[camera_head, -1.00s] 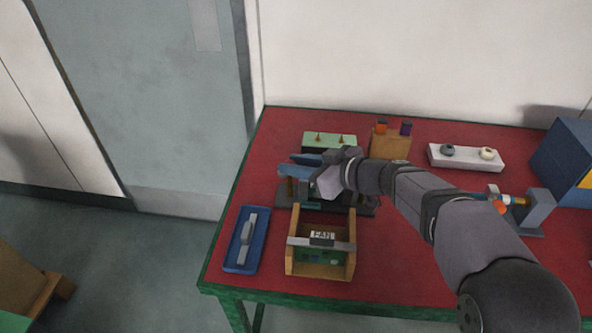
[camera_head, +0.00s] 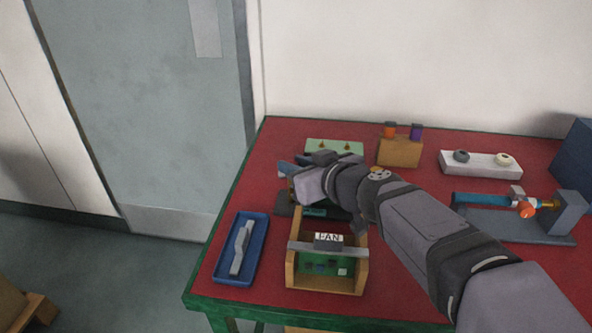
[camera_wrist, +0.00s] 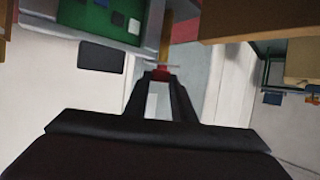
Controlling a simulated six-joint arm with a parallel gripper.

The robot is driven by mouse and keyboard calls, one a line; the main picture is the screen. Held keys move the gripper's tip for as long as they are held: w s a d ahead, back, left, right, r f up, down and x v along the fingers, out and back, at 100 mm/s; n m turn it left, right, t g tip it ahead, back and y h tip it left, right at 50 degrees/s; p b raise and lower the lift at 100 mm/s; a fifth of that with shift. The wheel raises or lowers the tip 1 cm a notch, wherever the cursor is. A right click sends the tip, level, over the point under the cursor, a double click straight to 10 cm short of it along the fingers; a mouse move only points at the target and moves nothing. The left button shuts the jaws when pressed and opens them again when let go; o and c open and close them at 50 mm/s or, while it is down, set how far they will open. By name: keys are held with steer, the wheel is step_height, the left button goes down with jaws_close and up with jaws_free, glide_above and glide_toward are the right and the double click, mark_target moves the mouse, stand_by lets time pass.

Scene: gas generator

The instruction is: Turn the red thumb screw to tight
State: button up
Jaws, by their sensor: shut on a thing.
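The red thumb screw (camera_wrist: 162,71) shows in the wrist view as a small red piece between the tips of my gripper (camera_wrist: 161,76). The gripper is shut on it, and the fingers cover part of it. In the head view my gripper (camera_head: 288,180) is at the left side of the dark device behind the FAN box. My own wrist hides the screw and most of that device there. I cannot tell how far the screw is turned.
The wooden FAN box (camera_head: 290,270) stands in front of my wrist. A blue tray (camera_head: 226,262) with a grey part lies to its left. A wooden block (camera_head: 400,152) with orange and purple tops, a white holder (camera_head: 480,164) and a blue-barrelled fixture (camera_head: 480,199) stand to the right.

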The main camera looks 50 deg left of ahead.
steer(key=o, duration=1.1)
steer(key=shift+c, duration=0.2)
steer(key=b+v, duration=0.1)
steer(key=v, duration=0.6)
steer(key=shift+d, duration=0.2)
